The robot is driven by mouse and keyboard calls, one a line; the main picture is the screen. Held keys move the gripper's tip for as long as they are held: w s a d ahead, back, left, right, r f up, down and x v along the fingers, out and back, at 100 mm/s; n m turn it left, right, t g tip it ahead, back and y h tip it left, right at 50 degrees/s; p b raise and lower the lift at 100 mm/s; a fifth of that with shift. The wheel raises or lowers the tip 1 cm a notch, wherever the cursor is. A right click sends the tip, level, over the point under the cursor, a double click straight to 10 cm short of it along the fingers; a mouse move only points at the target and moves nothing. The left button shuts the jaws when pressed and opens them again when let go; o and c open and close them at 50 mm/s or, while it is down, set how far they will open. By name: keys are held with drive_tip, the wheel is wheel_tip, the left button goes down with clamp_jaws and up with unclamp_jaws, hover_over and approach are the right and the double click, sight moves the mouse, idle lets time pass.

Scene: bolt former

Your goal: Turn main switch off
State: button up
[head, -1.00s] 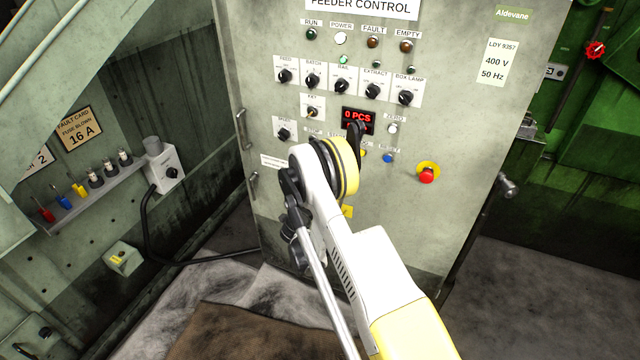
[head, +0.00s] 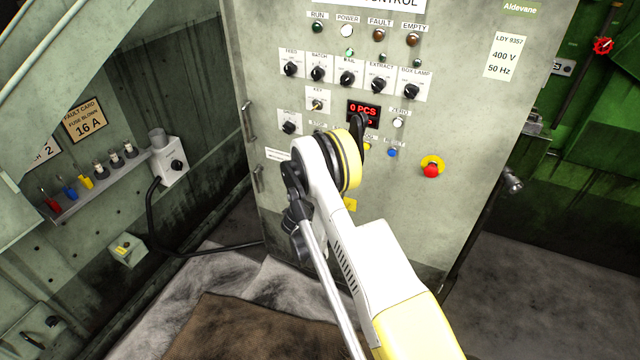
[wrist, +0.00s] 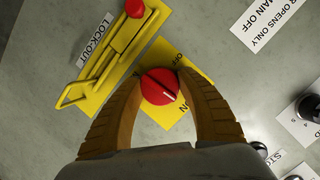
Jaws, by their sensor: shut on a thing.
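The main switch is a red round knob (wrist: 160,86) on a yellow plate (wrist: 172,55) with partly covered lettering, in the wrist view. A pale mark lies on the knob's lower right part. My gripper (wrist: 163,80) has its two tan fingers closed on the knob's sides. In the head view my arm hides the knob and my fingers. A yellow patch (head: 350,204) shows beside my arm low on the grey feeder control cabinet (head: 420,215).
A yellow lockout bracket (wrist: 108,65) with a red knob (wrist: 134,8) sits close to the left finger. In the head view, black selector knobs (head: 378,86), a counter display (head: 363,110) and a red emergency button (head: 431,171) are above and right of my arm.

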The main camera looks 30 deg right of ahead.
drive_tip(key=n+g, duration=0.1)
drive_tip(key=n, duration=0.2)
drive_tip(key=shift+h, duration=0.4)
drive_tip(key=n+g+h, duration=0.1)
drive_tip(key=n+g, duration=0.1)
drive_tip(key=n, duration=0.1)
drive_tip(key=n+g+h, duration=0.1)
drive_tip(key=n, duration=0.2)
drive_tip(key=shift+n+h, duration=0.4)
drive_tip(key=shift+d+n+g+h, duration=0.1)
drive_tip(key=shift+n+g+h, duration=0.35)
drive_tip(key=shift+n, duration=0.85)
drive_tip(key=o, duration=1.2)
drive_tip(key=shift+c, duration=0.2)
drive_tip(key=v, duration=1.2)
drive_tip(key=shift+f, duration=0.3)
